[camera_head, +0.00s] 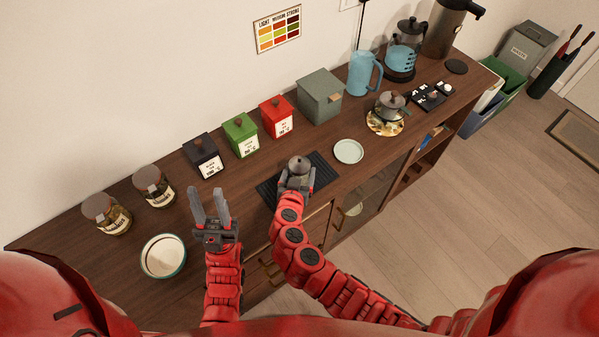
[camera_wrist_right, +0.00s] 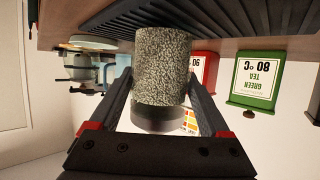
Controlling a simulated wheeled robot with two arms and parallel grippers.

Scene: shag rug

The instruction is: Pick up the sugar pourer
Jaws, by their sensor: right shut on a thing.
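The sugar pourer (camera_head: 299,165) has a grey domed lid and stands upright over the black ribbed mat (camera_head: 266,188). In the right wrist view, which is upside down, its speckled body (camera_wrist_right: 163,65) fills the space between the fingers, with the dark lid below it. My right gripper (camera_head: 297,181) is shut on the pourer's sides. I cannot tell whether the pourer's base touches the mat. My left gripper (camera_head: 209,206) is open and empty above the counter's front, left of the mat.
Black (camera_head: 202,154), green (camera_head: 240,134) and red (camera_head: 276,116) tea tins stand behind the mat. A pale saucer (camera_head: 348,151) lies to its right. A white bowl (camera_head: 163,257) and two jars stand at the left. A glass teapot (camera_head: 390,104) is farther right.

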